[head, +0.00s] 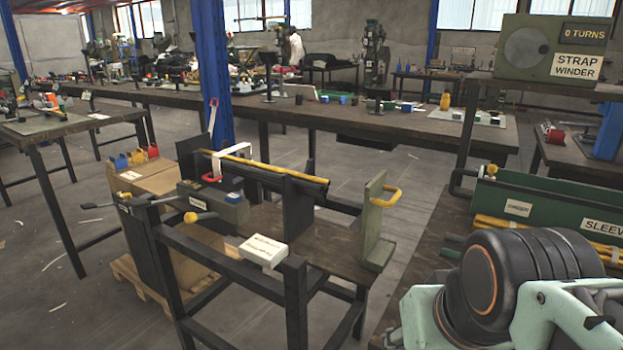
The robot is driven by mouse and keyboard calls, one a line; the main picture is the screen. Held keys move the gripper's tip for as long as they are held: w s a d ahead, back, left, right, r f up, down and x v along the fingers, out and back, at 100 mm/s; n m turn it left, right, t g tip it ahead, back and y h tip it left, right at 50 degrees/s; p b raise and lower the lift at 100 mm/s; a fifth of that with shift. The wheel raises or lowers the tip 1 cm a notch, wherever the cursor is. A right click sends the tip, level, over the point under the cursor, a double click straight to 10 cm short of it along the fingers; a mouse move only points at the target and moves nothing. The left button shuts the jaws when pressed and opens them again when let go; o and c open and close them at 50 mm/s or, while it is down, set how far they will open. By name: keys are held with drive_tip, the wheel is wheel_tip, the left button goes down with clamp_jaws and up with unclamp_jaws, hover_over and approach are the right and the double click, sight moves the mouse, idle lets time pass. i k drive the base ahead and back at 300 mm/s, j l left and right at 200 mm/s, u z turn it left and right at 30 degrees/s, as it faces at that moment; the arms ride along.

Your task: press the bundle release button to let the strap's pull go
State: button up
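A bundle with yellow and black rods (265,170) lies across dark upright plates on the near bench. A white strap-like band (232,152) passes over its left part, beside a red hooked piece (211,178). A grey box (228,208) below the bundle has a small blue block (233,197) on top. A yellow knob (190,217) sits left of this box. I cannot tell which of these is the bundle release button; no readable label marks it. Part of my arm fills the lower right corner. My gripper is not in view.
A white box with writing (263,251) sits on the bench's front edge. A green bracket with a yellow handle (374,220) stands at its right end. A strap winder (553,50) reading 0 TURNS and a green sleeve trough (557,207) are at right. Floor shows behind the bench.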

sight(232, 197)
drive_tip(key=l+z, duration=0.15)
drive_tip(key=z, duration=0.2)
drive_tip(key=k+l+z, duration=0.1)
drive_tip(key=z, duration=0.2)
drive_tip(key=l+z, duration=0.2)
drive_tip(key=z, duration=0.15)
drive_tip(key=k+u, duration=0.1)
drive_tip(key=u, duration=1.9)
